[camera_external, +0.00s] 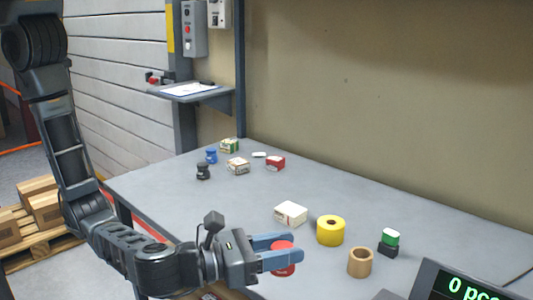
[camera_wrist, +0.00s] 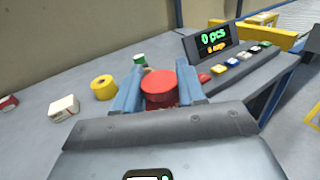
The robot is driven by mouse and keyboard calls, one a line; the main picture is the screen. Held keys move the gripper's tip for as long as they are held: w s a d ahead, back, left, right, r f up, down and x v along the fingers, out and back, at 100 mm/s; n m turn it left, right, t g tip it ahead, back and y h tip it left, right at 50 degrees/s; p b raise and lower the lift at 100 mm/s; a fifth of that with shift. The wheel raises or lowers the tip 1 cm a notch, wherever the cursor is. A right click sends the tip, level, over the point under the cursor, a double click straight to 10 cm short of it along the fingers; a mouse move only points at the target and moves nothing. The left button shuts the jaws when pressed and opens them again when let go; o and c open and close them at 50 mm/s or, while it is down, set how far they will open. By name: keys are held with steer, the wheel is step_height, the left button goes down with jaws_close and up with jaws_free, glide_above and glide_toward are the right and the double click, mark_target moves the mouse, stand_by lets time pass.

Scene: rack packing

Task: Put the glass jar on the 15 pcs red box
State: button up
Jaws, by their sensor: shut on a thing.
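My gripper (camera_external: 284,255) is shut on a round red-lidded thing, which looks like the glass jar (camera_external: 282,268). It is held upright between the two blue fingers near the table's front edge. In the wrist view the red lid (camera_wrist: 160,84) fills the space between the fingers (camera_wrist: 158,88); the jar's body is mostly hidden. A small red box (camera_external: 275,163) with a pale top lies far back on the table, well away from my gripper. Its print is too small to read.
A white box (camera_external: 291,213), a yellow tape roll (camera_external: 330,230), a brown tape roll (camera_external: 360,262) and a green-and-black item (camera_external: 389,241) are near my gripper. Other small boxes (camera_external: 237,165) and a blue jar (camera_external: 211,156) surround the red box. A display (camera_external: 465,283) stands front right.

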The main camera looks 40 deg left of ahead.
steer(key=w+a+r+n+t+y, duration=0.1)
steer(key=w+a+n+t+y, duration=0.35)
steer(key=w, duration=1.35)
steer(key=n+g+y+b, duration=0.3)
steer(key=n+y, duration=0.2)
steer(key=y, duration=0.5)
glide_above(276, 158)
step_height(276, 158, down, 4)
steer(key=shift+a+r, duration=0.1)
steer(key=shift+f+b, duration=0.55)
steer(key=shift+f, duration=1.45)
steer(key=shift+f, duration=0.1)
steer(key=o, duration=1.1)
